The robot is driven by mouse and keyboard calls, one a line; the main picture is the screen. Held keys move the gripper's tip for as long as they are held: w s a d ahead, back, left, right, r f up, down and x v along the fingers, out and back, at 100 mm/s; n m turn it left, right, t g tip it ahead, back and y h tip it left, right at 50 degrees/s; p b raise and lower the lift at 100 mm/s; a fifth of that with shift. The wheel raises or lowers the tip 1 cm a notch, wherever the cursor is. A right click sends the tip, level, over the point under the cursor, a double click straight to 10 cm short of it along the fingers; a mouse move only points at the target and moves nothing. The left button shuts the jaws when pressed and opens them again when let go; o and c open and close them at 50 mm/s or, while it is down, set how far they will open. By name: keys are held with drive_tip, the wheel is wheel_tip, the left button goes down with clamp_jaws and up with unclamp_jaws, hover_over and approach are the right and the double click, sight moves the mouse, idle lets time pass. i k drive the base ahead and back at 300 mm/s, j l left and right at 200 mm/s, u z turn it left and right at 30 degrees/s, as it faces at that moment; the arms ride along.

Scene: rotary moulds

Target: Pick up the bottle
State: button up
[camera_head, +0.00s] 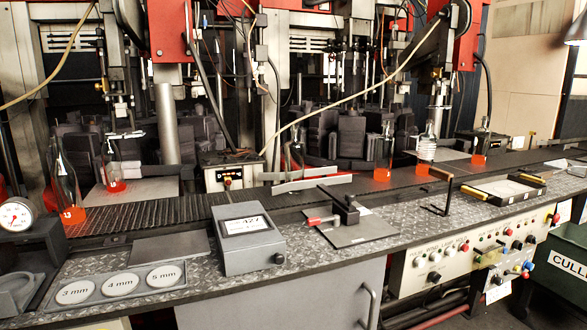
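Several clear glass bottles with glowing orange bases stand along the machine line in the head view. The largest-looking bottle (65,190) stands upright at the far left, near the dial gauge. A second bottle (113,172) stands on a pale plate to its right. Others stand further along: one bottle (297,160) behind the conveyor at the middle, one bottle (384,158) right of the middle, a paler bottle (427,148) beside it, and one bottle (480,148) at the right. Which bottle the task means is not clear. My gripper is not in view.
A slatted conveyor (190,209) runs behind a metal-patterned bench (180,275). On the bench are a grey display box (246,240), a plate with a clamp (345,225), round gauge discs (117,284) and a dial gauge (16,215). Yellow hoses hang in front of the machines (170,30).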

sight(295, 149)
drive_tip(key=i+l+u, duration=0.2)
drive_tip(key=l, duration=0.4)
drive_tip(key=l+u, duration=0.2)
drive_tip(key=l, duration=0.4)
drive_tip(key=i+l+u, duration=0.15)
drive_tip(key=i+l, duration=0.15)
drive_tip(key=l, duration=0.15)
drive_tip(key=i+l+u, duration=0.1)
drive_tip(key=i+l, duration=0.2)
drive_tip(key=l, duration=0.15)
drive_tip(key=i, duration=0.85)
